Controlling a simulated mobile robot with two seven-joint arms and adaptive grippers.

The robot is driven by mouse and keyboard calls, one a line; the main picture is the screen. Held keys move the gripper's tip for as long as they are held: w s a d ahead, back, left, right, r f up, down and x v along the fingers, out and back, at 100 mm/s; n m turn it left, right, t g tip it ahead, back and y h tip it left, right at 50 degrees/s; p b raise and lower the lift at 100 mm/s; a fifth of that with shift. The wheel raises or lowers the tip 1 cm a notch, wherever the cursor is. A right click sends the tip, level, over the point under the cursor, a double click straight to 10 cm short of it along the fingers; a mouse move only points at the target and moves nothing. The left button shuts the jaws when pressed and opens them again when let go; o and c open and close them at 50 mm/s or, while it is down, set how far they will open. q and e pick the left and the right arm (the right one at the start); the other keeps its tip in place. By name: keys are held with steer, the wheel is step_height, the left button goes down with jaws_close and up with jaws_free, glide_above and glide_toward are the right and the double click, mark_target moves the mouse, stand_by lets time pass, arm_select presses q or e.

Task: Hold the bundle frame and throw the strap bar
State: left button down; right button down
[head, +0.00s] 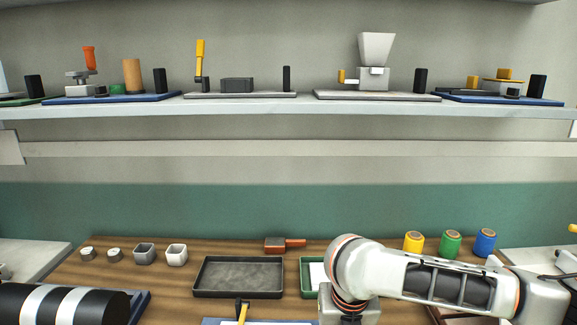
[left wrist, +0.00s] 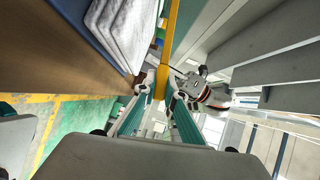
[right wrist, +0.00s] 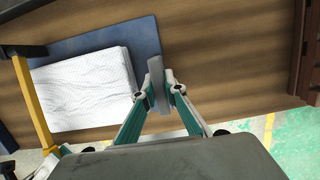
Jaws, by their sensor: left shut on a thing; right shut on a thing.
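The strap bar is a yellow bar (left wrist: 168,50). In the left wrist view my left gripper (left wrist: 160,88) is shut on it. The same yellow bar (right wrist: 36,115) crosses the left side of the right wrist view, with a dark crosspiece at its upper end. A white bundle (right wrist: 85,85) lies on the blue base of the bundle frame (right wrist: 140,38). My right gripper (right wrist: 158,90) is shut on a grey upright tab (right wrist: 156,75) at the base's edge. In the head view only the top of the strap bar (head: 243,314) shows at the bottom; both gripper tips are hidden there.
Small cups (head: 176,255) stand left. A shelf (head: 290,107) with several devices runs above.

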arm_select(q)
steer(key=shift+r, duration=0.2)
steer(key=shift+w+r+n+g+y, duration=0.2)
steer(key=shift+r+n, duration=0.1)
steer(key=shift+r, duration=0.4)
steer(key=shift+w+r+n+g+y, duration=0.1)
steer(key=shift+w+r+n+g, duration=0.15)
steer(key=shift+r, duration=0.4)
steer(key=shift+w+r+n+g+y, duration=0.15)
steer(key=shift+w+r+n+g, duration=0.15)
steer(key=shift+r, duration=0.35)
steer(key=shift+w+r+n+g+y, duration=0.15)
steer(key=shift+w+r+n, duration=0.1)
steer(key=shift+r, duration=0.4)
steer(key=shift+w+r, duration=0.15)
steer(key=shift+r, duration=0.2)
steer(key=shift+w+r+n, duration=0.2)
steer(key=shift+r+n, duration=0.1)
steer(key=shift+r, duration=0.1)
steer(key=shift+w+r+n+g+y, duration=0.3)
steer(key=shift+w+r+n+g, duration=0.15)
steer(key=shift+r, duration=0.2)
stand_by(0.4)
